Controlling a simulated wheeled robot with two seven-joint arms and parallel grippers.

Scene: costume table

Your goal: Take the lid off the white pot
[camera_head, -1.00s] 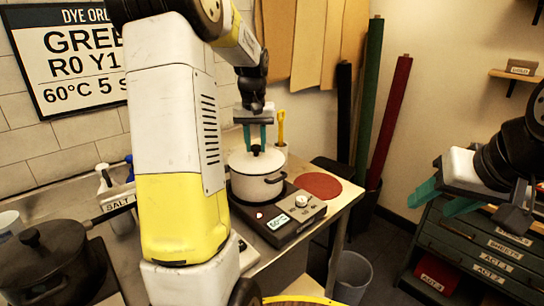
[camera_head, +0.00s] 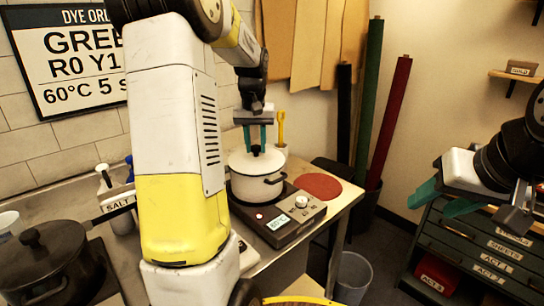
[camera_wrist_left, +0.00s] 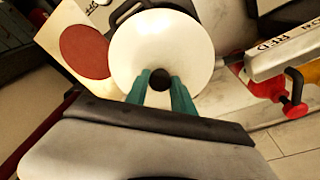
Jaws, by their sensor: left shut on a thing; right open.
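The white pot (camera_head: 256,186) stands on a dark hot plate (camera_head: 285,223) with its white lid (camera_head: 247,165) seated on it. In the left wrist view the lid (camera_wrist_left: 190,60) fills the upper middle, with its dark knob (camera_wrist_left: 160,79) between the green fingers. My left gripper (camera_head: 255,147) comes down from above and is shut on the lid's knob. It also shows in the left wrist view (camera_wrist_left: 160,88). My right gripper (camera_head: 440,200) is open and empty, off to the right in front of the drawers, away from the pot.
A red round mat (camera_head: 318,186) lies on the table right of the pot. A black pot (camera_head: 52,265) stands at the lower left. A salt container (camera_head: 120,205) and a yellow utensil (camera_head: 281,128) are near the wall. A grey bin (camera_head: 353,275) stands below the table edge.

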